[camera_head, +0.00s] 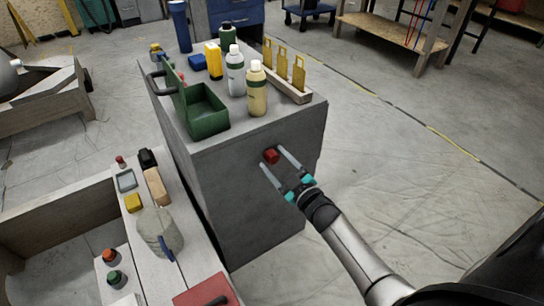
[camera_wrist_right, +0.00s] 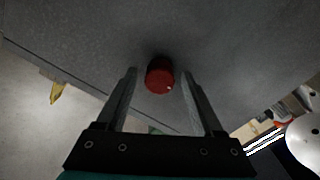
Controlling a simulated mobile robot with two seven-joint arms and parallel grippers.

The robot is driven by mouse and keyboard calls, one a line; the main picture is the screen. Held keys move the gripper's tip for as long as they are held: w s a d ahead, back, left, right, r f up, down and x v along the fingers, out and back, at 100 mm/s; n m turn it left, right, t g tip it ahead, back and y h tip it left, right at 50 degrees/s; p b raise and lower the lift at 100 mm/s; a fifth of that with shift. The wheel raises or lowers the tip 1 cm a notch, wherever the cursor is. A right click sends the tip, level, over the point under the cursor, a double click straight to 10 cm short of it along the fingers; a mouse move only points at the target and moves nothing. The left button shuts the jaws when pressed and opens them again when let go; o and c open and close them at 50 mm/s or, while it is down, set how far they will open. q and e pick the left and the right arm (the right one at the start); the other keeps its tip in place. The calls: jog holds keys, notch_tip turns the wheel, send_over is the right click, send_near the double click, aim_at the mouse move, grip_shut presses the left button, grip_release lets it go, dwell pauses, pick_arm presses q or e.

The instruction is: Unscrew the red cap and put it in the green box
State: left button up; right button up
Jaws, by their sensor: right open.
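The red cap (camera_head: 270,156) sits on the front face of the grey block (camera_head: 250,205), near its top right. In the right wrist view the cap (camera_wrist_right: 160,75) lies just beyond and between my fingertips, with dark gaps on both sides. My right gripper (camera_head: 273,159) is open, its fingers pointing at the cap; it also shows in the right wrist view (camera_wrist_right: 162,85). I cannot tell whether a finger touches the cap. The green box (camera_head: 204,112) stands open on top of the grey block, at its left front edge. My left gripper is not in view.
On the block top are a cream bottle (camera_head: 257,92), a white bottle (camera_head: 235,75), a yellow container (camera_head: 213,62) and a wooden holder (camera_head: 290,85) with yellow pieces. A bench (camera_head: 185,215) with a jug (camera_head: 160,232) stands at left.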

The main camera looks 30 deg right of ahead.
jog(key=m, duration=0.1)
jog(key=m+p, duration=0.1)
jog(key=m, duration=0.2)
jog(key=shift+r, duration=0.25)
jog(key=m+p, duration=0.1)
jog(key=m, duration=0.4)
jog(key=shift+f+p, duration=0.1)
jog(key=shift+p, duration=0.25)
jog(key=m, duration=0.4)
jog(key=shift+m, duration=0.4)
jog(key=m, duration=0.4)
jog(key=shift+f+m, duration=0.1)
jog(key=shift+m, duration=0.2)
jog(key=shift+c, duration=0.2)
